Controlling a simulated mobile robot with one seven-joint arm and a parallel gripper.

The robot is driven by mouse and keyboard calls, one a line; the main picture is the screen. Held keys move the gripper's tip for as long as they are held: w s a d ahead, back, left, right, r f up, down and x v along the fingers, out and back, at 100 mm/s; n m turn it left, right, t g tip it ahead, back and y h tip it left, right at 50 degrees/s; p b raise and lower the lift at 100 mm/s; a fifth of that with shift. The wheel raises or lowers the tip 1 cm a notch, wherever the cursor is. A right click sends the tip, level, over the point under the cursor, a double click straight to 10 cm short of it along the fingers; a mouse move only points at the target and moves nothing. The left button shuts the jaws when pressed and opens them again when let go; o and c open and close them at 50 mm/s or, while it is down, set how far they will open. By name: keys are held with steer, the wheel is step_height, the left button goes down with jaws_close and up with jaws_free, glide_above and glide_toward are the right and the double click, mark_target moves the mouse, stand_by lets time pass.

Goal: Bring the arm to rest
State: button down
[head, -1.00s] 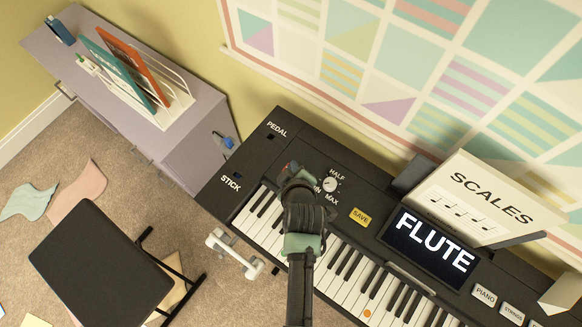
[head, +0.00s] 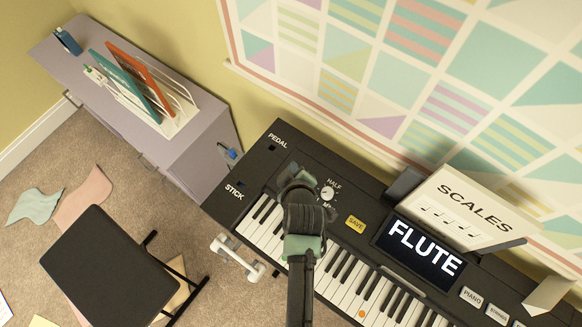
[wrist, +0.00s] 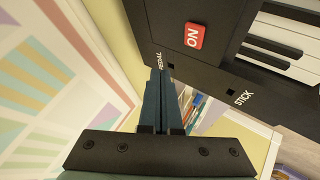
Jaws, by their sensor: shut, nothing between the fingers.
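My arm reaches up from the bottom of the head view and is bent over the left part of the black keyboard (head: 352,232). My gripper (wrist: 163,75) shows in the wrist view, its two dark blue fingers pressed together with nothing between them. In that view the fingers point past the keyboard's end, by the PEDAL label. In the head view the fingertips are hidden behind my arm. The keyboard's screen (head: 419,248) reads FLUTE. A red ON button (wrist: 194,36) shows in the wrist view.
A card reading SCALES (head: 465,210) stands on the keyboard. A lilac cabinet (head: 195,150) with a file rack (head: 170,121) stands to the left. A black bench (head: 108,268) and papers (head: 82,197) are on the carpet. A patterned hanging (head: 400,75) covers the wall.

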steer(key=w+r+m+t, duration=0.1)
steer(key=w+r+t, duration=0.25)
steer(key=r, duration=0.85)
steer(key=w+r+m+t, duration=0.2)
steer(key=w+r, duration=0.2)
steer(key=r, duration=0.8)
steer(key=w+r+m+t, duration=0.1)
steer(key=w+r+t, duration=0.25)
steer(key=r, duration=0.95)
steer(key=s+r+m+t, duration=0.2)
steer(key=r, duration=0.7)
steer(key=s+r+m+t, duration=0.1)
steer(key=s+r+t, duration=0.1)
steer(key=r, duration=0.7)
steer(key=s+r+m+t+h, duration=0.1)
steer(key=s+r+m+t, duration=0.2)
steer(key=s+r, duration=1)
step_height(320, 180, up, 4)
steer(key=shift+a+r+t, duration=0.1)
steer(key=shift+a+t, duration=0.1)
steer(key=shift+t, duration=0.9)
steer(key=c, duration=0.8)
jaws_free()
steer(key=shift+d, duration=0.1)
